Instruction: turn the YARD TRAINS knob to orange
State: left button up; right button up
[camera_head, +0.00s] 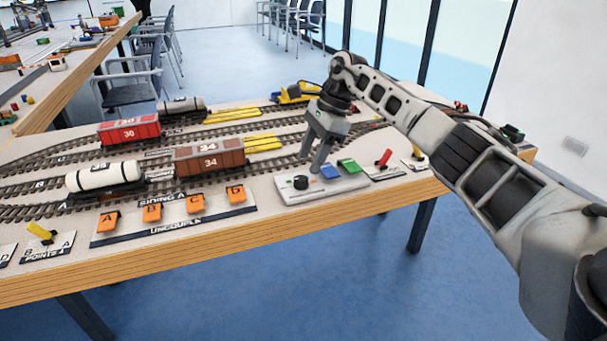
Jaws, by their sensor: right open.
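A small white panel (322,189) sits near the table's front edge, right of the uncouple strip. It carries a round black knob (300,182), a blue button (330,172) and a green button (347,165). Its lettering is too small to read, so I cannot confirm it says YARD TRAINS, and the knob's setting cannot be made out. My right gripper (311,167) is open and points down just behind and above the knob, near the blue button. It holds nothing that I can see. Whether a finger touches the panel cannot be told. My left gripper is not in view.
Left of the panel is the uncouple strip (165,227) with several orange levers. Right of it are a red lever (383,158) and a yellow one (418,152). Behind lie tracks with a white tank wagon (104,176), a brown wagon (209,157) and a red wagon (129,131).

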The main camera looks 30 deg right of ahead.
aim_at(301, 178)
jog(key=x, duration=0.5)
jog(key=c, duration=1)
